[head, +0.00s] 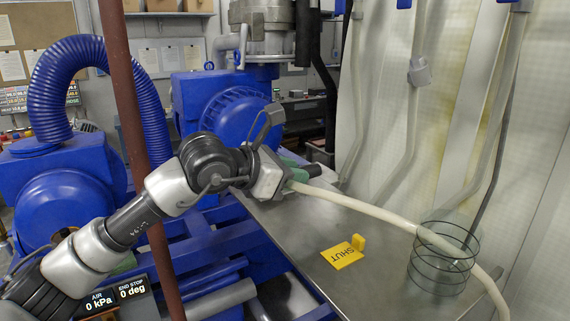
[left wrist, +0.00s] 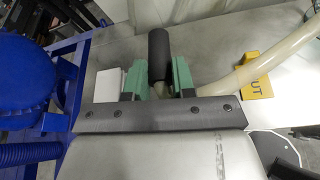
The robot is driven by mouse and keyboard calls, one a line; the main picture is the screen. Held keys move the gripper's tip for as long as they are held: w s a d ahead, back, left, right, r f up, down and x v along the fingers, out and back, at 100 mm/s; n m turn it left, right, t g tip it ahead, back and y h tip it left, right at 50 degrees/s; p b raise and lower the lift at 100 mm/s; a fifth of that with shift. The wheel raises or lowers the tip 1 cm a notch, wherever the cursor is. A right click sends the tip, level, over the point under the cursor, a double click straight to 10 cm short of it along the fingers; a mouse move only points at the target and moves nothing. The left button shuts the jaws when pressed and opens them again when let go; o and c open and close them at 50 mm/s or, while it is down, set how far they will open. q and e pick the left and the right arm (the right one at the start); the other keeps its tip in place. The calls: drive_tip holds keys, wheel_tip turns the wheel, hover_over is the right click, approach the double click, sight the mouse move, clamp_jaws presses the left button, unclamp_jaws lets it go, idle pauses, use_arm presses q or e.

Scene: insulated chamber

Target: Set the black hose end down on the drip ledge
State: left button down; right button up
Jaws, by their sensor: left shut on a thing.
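The black hose end (head: 313,170) points away from my left gripper (head: 290,178), beyond its green fingers. In the left wrist view the black end (left wrist: 158,52) stands between the two green fingers (left wrist: 160,85), which are shut on the hose just behind it. The cream hose (head: 365,208) runs from the gripper to the right over a flat grey metal surface (head: 300,228), which looks like the drip ledge. I cannot tell whether the black end touches this surface or is held just above it. My right gripper is not in view.
A yellow SHUT tag (head: 342,256) lies on the metal surface. A wire-ring cage (head: 438,288) stands around the hose at right. Blue machinery (head: 215,100) fills the left, with a brown upright pipe (head: 125,90) in front.

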sight(288, 221)
use_arm(q)
drive_tip(key=shift+f, duration=0.6)
drive_tip(key=f, duration=0.2)
drive_tip(key=f+b, duration=0.1)
drive_tip(key=shift+w+a, duration=0.3)
drive_tip(key=shift+a, duration=0.1)
drive_tip(key=shift+s+d+f, duration=0.1)
drive_tip(key=shift+f, duration=0.65)
drive_tip(key=shift+f+b, duration=0.2)
drive_tip(key=shift+b, duration=0.1)
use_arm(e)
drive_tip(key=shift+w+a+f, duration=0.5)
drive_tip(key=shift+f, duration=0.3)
use_arm(q)
drive_tip(key=shift+f, duration=0.15)
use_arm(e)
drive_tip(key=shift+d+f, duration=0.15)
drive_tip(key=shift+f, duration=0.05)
use_arm(q)
drive_tip(key=shift+f+b, duration=0.2)
drive_tip(key=shift+b, duration=0.1)
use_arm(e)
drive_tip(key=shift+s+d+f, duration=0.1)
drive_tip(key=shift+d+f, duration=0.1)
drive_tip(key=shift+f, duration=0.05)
use_arm(q)
drive_tip(key=shift+f+b, duration=0.45)
drive_tip(key=shift+b, duration=0.05)
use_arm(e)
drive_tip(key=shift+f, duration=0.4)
